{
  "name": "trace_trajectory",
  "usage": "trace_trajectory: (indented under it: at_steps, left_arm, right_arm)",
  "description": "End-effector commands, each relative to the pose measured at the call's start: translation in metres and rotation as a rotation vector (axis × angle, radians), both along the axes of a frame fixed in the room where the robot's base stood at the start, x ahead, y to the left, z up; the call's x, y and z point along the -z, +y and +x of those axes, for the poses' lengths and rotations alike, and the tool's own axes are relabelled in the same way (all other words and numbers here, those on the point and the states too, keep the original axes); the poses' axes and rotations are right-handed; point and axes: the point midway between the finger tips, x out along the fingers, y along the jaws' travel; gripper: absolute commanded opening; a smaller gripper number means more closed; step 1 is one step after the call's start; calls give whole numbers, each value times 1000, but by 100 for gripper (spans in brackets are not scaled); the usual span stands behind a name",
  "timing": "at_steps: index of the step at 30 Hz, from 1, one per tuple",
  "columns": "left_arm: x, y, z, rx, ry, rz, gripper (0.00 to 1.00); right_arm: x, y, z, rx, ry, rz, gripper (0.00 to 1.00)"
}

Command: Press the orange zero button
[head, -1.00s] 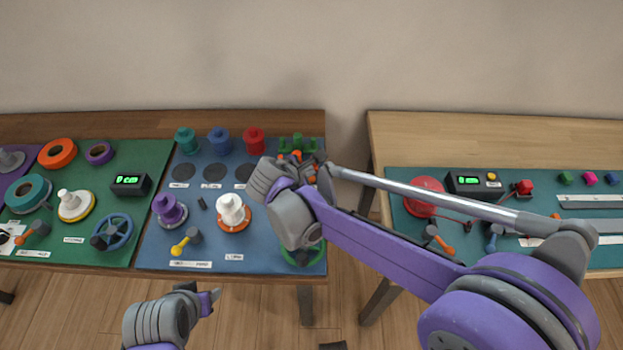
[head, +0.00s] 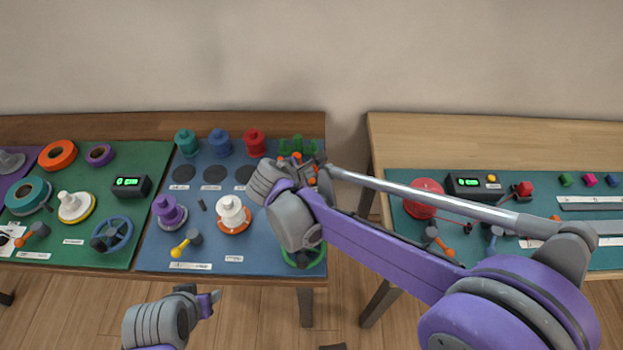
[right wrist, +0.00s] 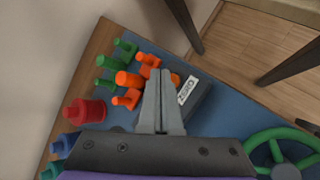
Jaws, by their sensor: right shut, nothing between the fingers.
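An orange round button (right wrist: 176,79) shows in the right wrist view, on a dark box (right wrist: 200,104) with a white label, partly hidden behind the fingers. My right gripper (right wrist: 165,73) is shut and empty. Its fingertips are right beside the button in that view; I cannot tell whether they touch it. In the head view my right gripper (head: 312,168) is over the right part of the blue mat, and the arm hides the box and button there. My left gripper (head: 210,302) is low in front of the left table; its fingers are too small to read.
Orange pegs (right wrist: 129,79) and green pegs (right wrist: 125,48) stand close to the fingers. A red spool (right wrist: 86,111) and a green handwheel (right wrist: 285,155) are nearby. Another display box (head: 467,184) with a yellow-orange button (head: 491,178) sits on the right table. A gap separates the tables.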

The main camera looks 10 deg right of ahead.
Motion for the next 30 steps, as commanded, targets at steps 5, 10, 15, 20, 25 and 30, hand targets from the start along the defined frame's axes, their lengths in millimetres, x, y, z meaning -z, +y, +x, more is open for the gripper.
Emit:
trace_trajectory:
  at_steps: [5, 10, 15, 20, 25, 30]
  left_arm:
    - [0, 0, 0, 0, 0, 0, 50]
    - [0, 0, 0, 0, 0, 0, 50]
    - [0, 0, 0, 0, 0, 0, 50]
    - [0, 0, 0, 0, 0, 0, 50]
    - [2, 0, 0, 0, 1, 0, 50]
    - [7, 0, -1, 0, 2, 0, 50]
  right_arm:
    - [0, 0, 0, 0, 0, 0, 0]
    - [0, 0, 0, 0, 0, 0, 0]
    - [0, 0, 0, 0, 0, 0, 0]
    - [0, 0, 0, 0, 0, 0, 0]
    - [2, 0, 0, 0, 0, 0, 0]
    - [8, 0, 0, 0, 0, 0, 0]
